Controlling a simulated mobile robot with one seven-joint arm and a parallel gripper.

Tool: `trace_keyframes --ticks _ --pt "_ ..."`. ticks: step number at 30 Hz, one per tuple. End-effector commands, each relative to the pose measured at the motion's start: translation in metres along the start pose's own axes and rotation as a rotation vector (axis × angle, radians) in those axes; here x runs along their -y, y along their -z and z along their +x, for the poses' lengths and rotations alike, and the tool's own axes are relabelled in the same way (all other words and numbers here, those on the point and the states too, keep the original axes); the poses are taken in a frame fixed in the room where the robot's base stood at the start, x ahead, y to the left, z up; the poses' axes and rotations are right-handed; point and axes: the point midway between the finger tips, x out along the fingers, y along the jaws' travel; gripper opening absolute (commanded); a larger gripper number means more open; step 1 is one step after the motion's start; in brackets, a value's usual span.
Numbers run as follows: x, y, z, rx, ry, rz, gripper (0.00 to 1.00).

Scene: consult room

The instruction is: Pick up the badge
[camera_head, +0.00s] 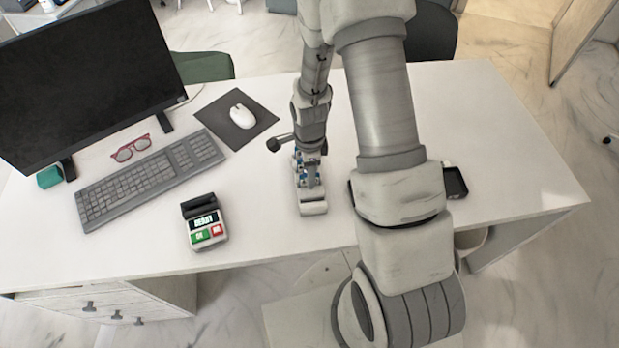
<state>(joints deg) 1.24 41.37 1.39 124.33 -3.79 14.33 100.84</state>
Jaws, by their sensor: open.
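My gripper (310,183) hangs over the middle of the white desk, pointing down, and is open. A pale item with a rounded front end (313,208) lies on the desk right at the fingertips, partly hidden by them. I cannot tell whether this is the badge, or whether the fingers touch it. No other thing in view clearly looks like a badge. My arm hides part of the desk to the right of the gripper.
A card terminal (205,222) reading READY stands front left on the desk (270,235). A keyboard (150,180), red glasses (131,148), a monitor (85,80) and a white mouse (242,116) on a dark pad (222,132) lie left. A black tray-like item (456,183) is right.

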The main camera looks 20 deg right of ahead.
Motion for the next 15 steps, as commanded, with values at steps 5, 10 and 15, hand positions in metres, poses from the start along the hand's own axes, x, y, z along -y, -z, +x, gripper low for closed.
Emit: trace_keyframes --ticks 5,10,15 --pt "-0.0004 0.0000 0.0100 0.000 -0.001 0.001 0.56" --pt "-0.0002 0.0001 0.0101 0.000 0.000 0.001 0.56" --pt "-0.0002 0.0001 0.0100 0.000 0.000 0.001 0.33"
